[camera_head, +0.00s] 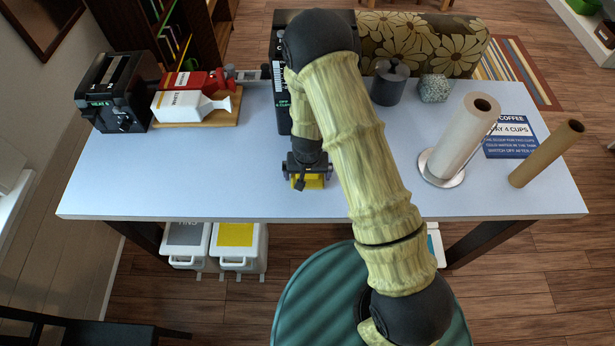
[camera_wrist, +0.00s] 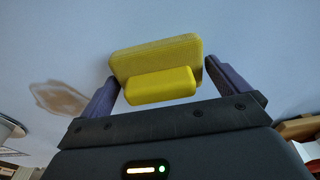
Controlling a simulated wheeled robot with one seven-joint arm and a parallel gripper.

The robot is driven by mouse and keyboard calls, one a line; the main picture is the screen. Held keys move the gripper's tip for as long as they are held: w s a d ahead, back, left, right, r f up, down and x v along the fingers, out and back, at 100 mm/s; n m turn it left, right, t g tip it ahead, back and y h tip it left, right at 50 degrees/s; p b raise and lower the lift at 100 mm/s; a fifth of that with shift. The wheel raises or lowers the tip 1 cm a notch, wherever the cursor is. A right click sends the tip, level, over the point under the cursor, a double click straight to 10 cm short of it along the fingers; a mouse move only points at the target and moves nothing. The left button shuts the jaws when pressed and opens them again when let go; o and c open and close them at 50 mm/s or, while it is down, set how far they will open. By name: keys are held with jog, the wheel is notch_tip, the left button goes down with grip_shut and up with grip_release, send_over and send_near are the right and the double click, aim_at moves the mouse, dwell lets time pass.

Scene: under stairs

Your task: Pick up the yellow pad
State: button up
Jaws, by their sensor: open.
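The yellow pad (camera_wrist: 157,61) lies on the table, a flat slab with a raised rounded grip (camera_wrist: 160,86) on the side nearer my gripper. In the head view the yellow pad (camera_head: 308,182) shows just below my gripper, partly covered by it. My gripper (camera_head: 307,172) is open, its fingers pointing down at the table. In the wrist view my gripper (camera_wrist: 166,82) has one purple finger to each side of the pad's raised grip. Small gaps show between the fingers and the grip. I cannot tell how far the fingertips are above the table.
A paper towel roll (camera_head: 465,140), a brown tube (camera_head: 546,153) and a blue coffee sign (camera_head: 510,135) are at the right. A dark canister (camera_head: 389,85) stands behind.

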jog(key=c, duration=0.7)
jog(key=shift+r, duration=0.1)
notch_tip(320, 180, up, 10)
jog(key=shift+f+b, duration=0.1)
jog(key=shift+b, duration=0.65)
jog(key=o, duration=0.4)
jog(key=c, duration=0.3)
jog(key=d+f+p, duration=0.1)
jog(key=d+f, duration=0.1)
jog(key=d, duration=0.2)
jog(key=w+d+f+p, duration=0.1)
jog(key=d+f+p, duration=0.1)
jog(key=d, duration=0.3)
jog(key=w+d+f+p, duration=0.1)
jog(key=d+f, duration=0.1)
jog(key=d, duration=0.2)
jog(key=shift+d+f+p, duration=0.25)
jog(key=shift+d+p, duration=0.05)
